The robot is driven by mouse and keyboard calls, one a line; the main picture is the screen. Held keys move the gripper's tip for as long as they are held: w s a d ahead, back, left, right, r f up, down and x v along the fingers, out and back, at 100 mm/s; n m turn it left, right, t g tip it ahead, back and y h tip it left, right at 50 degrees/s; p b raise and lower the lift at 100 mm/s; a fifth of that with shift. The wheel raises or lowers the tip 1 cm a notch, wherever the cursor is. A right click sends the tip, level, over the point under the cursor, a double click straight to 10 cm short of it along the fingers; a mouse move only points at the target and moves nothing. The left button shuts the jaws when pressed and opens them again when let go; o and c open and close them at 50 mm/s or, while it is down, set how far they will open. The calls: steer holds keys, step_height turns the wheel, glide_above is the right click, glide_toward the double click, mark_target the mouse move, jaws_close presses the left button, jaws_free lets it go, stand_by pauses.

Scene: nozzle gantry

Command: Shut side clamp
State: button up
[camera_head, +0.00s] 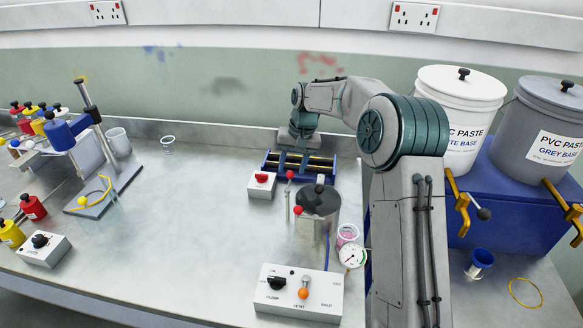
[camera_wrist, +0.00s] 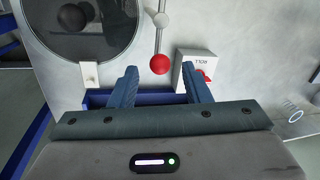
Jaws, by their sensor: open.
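A grey pot (camera_head: 318,205) with a dark lid (camera_head: 320,190) stands on the bench. Its clamp lever, a thin rod with a red ball (camera_head: 290,174), is at the pot's left side. A second red ball (camera_head: 298,210) sits lower, by the pot's front left. In the wrist view a red ball (camera_wrist: 159,64) on a metal rod (camera_wrist: 161,42) shows beside the round dark lid (camera_wrist: 80,25). My gripper (camera_wrist: 159,71) is open, with the ball seen between its fingertips. I cannot tell whether they touch it; nothing is gripped. The clamp's latching part is not clear.
A white box with a red button (camera_head: 262,184) stands left of the lever. A blue-framed roller unit (camera_head: 300,165) lies behind the pot. A gauge (camera_head: 352,256), pink cup (camera_head: 346,235) and pump control box (camera_head: 300,293) are in front.

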steer(key=shift+a+f, duration=0.15)
steer(key=shift+f, duration=0.65)
jaws_close()
steer(key=shift+a+n, duration=0.1)
steer(key=shift+n, duration=0.2)
steer(key=s+a+n+g+h+p, duration=0.1)
steer(key=a+n+p, duration=0.1)
steer(key=n, duration=0.6)
steer(key=s+a+n+g+h+p, duration=0.1)
steer(key=s+a+n+p, duration=0.1)
steer(key=n, duration=0.7)
steer(key=shift+a, duration=0.85)
steer(key=shift+s+n, duration=0.15)
steer(key=shift+n, duration=0.15)
